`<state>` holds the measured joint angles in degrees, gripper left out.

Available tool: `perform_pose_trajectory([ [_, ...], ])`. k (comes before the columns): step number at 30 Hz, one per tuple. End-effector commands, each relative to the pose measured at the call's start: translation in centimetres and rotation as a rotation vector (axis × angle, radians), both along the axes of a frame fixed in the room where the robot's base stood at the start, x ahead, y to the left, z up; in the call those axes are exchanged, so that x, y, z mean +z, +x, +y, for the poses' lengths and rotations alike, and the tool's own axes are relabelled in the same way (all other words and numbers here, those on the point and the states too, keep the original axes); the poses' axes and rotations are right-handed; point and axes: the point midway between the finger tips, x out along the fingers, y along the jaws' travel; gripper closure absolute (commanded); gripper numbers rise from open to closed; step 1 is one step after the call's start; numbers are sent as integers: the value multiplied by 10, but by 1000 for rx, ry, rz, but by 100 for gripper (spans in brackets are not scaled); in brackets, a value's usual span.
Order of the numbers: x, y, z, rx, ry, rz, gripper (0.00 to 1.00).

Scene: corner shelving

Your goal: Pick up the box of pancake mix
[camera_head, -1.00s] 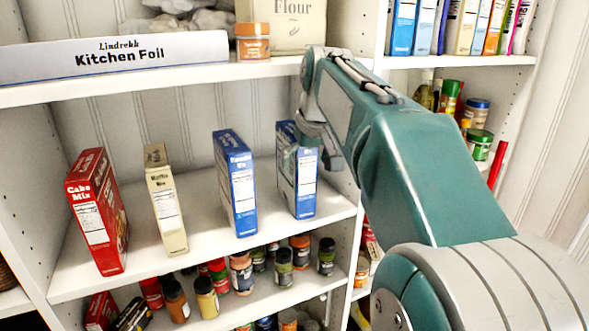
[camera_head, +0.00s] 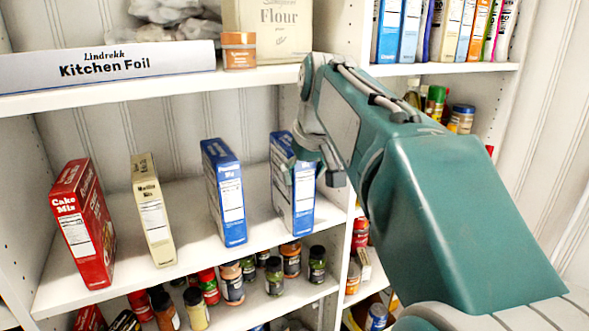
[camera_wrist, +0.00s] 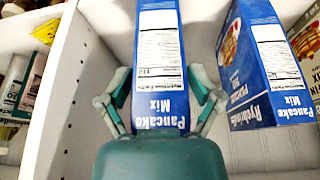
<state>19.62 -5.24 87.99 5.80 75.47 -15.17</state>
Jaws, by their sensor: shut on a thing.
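Two blue pancake mix boxes stand on the middle shelf. The right one (camera_head: 303,205) is the one at my gripper (camera_head: 308,168), and its label reads "Pancake Mix" in the wrist view (camera_wrist: 160,60). My gripper's fingers (camera_wrist: 160,92) lie along both sides of this box, shut on it. The box looks upright, with its lower end at the shelf's front edge; I cannot tell whether it touches the shelf. The other blue box (camera_head: 228,195) stands apart to the left.
A cream muffin mix box (camera_head: 153,215) and a red cake mix box (camera_head: 83,225) stand farther left. The upper shelf holds kitchen foil (camera_head: 110,66) and flour (camera_head: 275,30). An upright shelf wall (camera_wrist: 60,80) is close beside the held box. Jars stand below.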

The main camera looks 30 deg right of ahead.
Motion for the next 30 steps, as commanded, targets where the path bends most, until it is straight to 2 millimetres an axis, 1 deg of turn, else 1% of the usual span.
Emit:
perform_pose_trajectory([
  [1, 2, -14, 1, -4, -1, -6, 81],
  [9, 1, -83, 7, -5, -2, -5, 81],
  [12, 1, -104, 8, -5, -2, -5, 81],
  [15, 1, -120, 10, -4, -2, -5, 81],
  [18, 1, -131, 11, -4, -1, -3, 81],
  [21, 1, -137, 11, -2, -2, -2, 81],
  [30, 0, -139, 12, 0, -1, -2, 81],
])
